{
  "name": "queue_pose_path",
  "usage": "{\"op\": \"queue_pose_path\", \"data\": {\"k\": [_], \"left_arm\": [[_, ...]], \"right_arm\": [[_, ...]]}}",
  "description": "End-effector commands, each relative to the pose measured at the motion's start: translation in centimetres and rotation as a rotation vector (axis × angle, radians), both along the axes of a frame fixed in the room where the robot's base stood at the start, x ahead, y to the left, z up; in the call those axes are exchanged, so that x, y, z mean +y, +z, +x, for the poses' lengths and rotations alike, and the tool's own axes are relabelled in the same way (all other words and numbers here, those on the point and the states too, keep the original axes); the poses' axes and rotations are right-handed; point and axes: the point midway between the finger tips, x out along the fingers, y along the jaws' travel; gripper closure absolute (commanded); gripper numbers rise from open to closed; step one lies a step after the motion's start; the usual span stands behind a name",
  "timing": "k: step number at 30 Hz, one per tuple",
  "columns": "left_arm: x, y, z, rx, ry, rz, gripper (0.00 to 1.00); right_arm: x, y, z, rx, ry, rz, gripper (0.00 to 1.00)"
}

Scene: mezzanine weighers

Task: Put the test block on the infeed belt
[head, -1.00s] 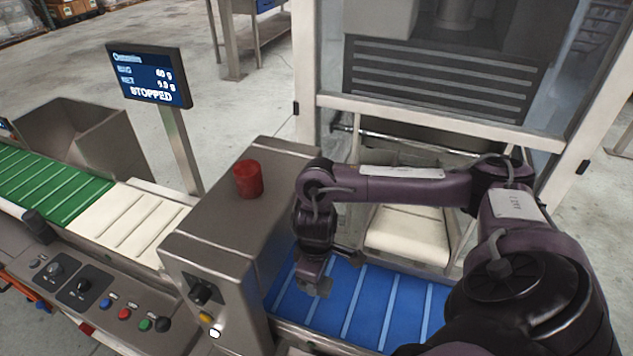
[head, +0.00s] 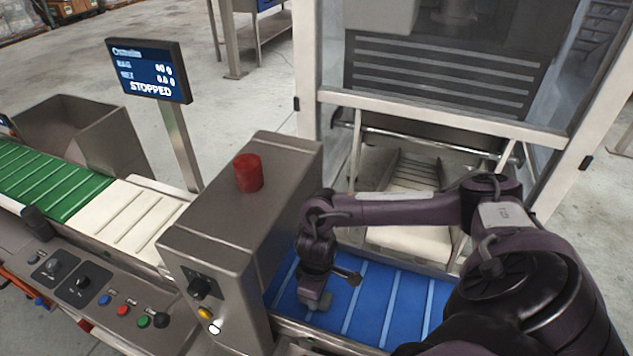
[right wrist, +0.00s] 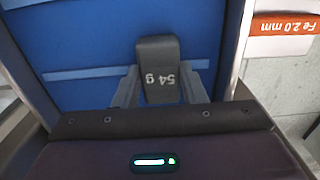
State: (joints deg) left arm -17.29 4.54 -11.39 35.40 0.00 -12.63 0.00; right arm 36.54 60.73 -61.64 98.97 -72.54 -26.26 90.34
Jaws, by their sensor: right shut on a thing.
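In the head view my right gripper (head: 316,298) points down over the left end of the blue belt (head: 378,303), beside the steel housing. The block (head: 323,301) shows there as a small grey shape at the fingertips. I cannot tell whether it touches the belt. The blue belt with pale cross lines also fills the right wrist view (right wrist: 85,45). My left gripper is not in view.
The steel housing (head: 215,235) with a red button (head: 248,173) stands left of the gripper. White (head: 125,220) and green (head: 50,180) belts lie beyond it. A display (head: 150,72) reads "STOPPED". A framed clear guard (head: 430,115) stands behind. The blue belt is clear to the right.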

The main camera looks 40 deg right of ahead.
Motion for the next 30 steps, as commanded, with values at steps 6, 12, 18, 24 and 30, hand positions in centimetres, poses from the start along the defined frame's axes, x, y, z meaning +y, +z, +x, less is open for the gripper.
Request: {"op": "queue_pose_path", "data": {"k": [6,12,18,24,30], "left_arm": [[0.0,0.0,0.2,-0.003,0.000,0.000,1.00],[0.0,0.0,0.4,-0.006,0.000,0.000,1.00],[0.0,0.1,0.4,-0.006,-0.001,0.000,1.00],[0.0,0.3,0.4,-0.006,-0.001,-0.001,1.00],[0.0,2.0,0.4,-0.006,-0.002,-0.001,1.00]], "right_arm": [[0.0,-0.1,0.0,0.000,0.000,0.000,0.41],[0.0,-0.1,0.0,0.000,0.000,0.000,0.41],[0.0,0.8,0.0,-0.001,0.001,0.000,0.41],[0.0,4.7,0.1,-0.004,0.003,0.001,0.41],[0.0,9.4,0.1,-0.004,0.001,-0.001,0.41]]}}
